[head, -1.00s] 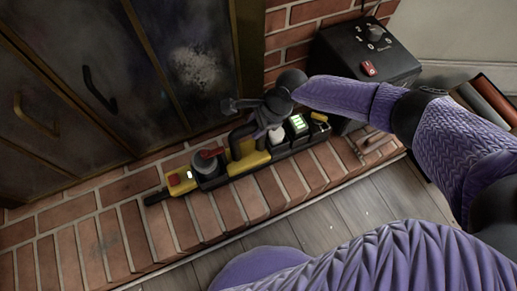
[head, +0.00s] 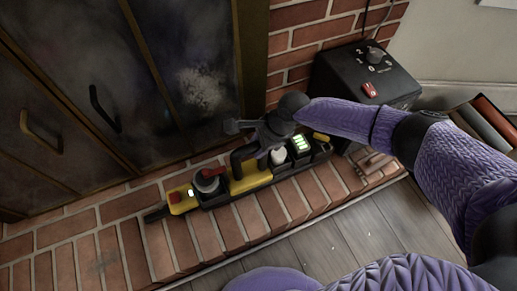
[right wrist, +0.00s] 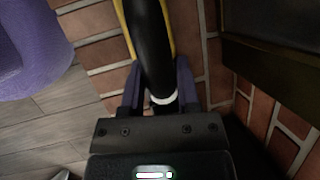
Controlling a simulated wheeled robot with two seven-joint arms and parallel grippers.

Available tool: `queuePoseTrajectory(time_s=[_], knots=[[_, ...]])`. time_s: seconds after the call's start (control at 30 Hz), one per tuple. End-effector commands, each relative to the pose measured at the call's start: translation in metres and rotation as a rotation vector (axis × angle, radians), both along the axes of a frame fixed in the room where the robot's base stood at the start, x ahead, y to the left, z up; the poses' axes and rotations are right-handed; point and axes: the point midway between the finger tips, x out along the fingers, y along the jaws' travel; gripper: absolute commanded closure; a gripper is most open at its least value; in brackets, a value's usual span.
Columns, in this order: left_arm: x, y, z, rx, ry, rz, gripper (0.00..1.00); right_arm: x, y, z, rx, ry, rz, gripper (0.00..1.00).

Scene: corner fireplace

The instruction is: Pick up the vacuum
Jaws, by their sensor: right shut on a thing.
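The vacuum (head: 248,180) is a long black and yellow handheld unit lying on the brick hearth. A dark nozzle is at its left end, with a red button and a grey and red round part near it. My right gripper (head: 263,146) is over its middle at the black handle. In the right wrist view the gripper's purple fingers (right wrist: 160,85) are on both sides of the vacuum's black handle (right wrist: 152,45), shut on it. The vacuum appears to rest on the bricks. My left gripper is not in view.
Dark fireplace doors (head: 110,95) stand close behind. A black box (head: 368,75) with a dial and red switch stands at the right. Wooden floor (head: 345,235) is clear in front.

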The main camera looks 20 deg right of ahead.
Motion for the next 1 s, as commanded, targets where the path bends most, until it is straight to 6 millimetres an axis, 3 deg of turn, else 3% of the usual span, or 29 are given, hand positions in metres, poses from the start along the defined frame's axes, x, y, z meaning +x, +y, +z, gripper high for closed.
queuePoseTrajectory(time_s=[0.4, 0.67, 1.0], knots=[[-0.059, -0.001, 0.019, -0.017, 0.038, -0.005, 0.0, 0.002, 0.001, 0.036, 0.003, -0.011, 0.0, 1.0], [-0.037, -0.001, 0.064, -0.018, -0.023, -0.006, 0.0, 0.003, 0.001, 0.11, 0.004, -0.018, 0.0, 1.0], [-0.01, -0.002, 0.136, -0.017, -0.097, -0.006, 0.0, 0.003, 0.001, 0.228, 0.004, -0.017, 0.002, 1.0]])
